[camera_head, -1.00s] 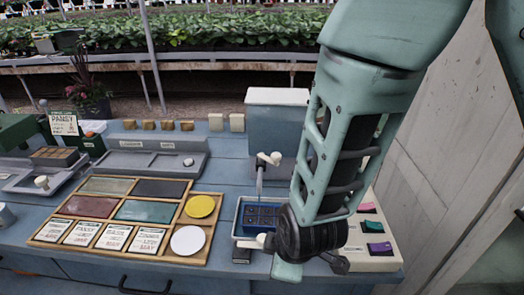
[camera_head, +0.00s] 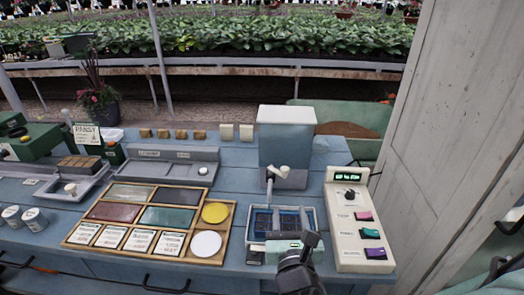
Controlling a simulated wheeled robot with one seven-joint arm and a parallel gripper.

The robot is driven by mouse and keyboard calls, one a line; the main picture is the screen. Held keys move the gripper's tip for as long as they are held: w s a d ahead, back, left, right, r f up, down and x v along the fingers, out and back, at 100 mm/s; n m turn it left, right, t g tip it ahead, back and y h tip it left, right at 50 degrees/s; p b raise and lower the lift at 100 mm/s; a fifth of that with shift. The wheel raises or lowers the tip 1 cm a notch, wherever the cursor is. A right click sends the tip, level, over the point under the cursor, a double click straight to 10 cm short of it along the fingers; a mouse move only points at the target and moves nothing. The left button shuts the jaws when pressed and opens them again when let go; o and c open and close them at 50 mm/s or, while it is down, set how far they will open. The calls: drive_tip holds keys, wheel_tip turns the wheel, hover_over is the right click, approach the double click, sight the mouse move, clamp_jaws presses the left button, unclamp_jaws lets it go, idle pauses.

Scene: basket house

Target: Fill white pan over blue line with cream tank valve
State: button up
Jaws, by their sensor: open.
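The grey-blue tank (camera_head: 287,140) with a white lid stands at the back right of the bench. Its cream valve (camera_head: 284,171) is at the front of its base, above a thin spout. The pan (camera_head: 250,212) sits under the spout, pale-rimmed, with dark blue compartments inside. Its blue line cannot be made out, nor can the liquid level. My gripper (camera_head: 289,247) is open at the pan's near side, below and in front of the valve, and apart from the valve. It hides the pan's front edge; contact with the pan cannot be told.
A cream control panel (camera_head: 346,220) with a lit display, knob and coloured switches stands right of the pan. A wooden frame (camera_head: 229,226) with coloured tiles, cards and discs lies left. A grey tray (camera_head: 172,168) sits behind it. A pale wall (camera_head: 440,130) bounds the right.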

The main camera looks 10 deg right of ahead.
sight(285, 174)
drive_tip(key=b+x, duration=0.1)
drive_tip(key=x, duration=1.5)
drive_tip(key=shift+w+d+f, duration=0.1)
drive_tip(key=shift+w+d, duration=0.1)
drive_tip(key=shift+d, duration=0.05)
drive_tip(key=c, duration=0.9)
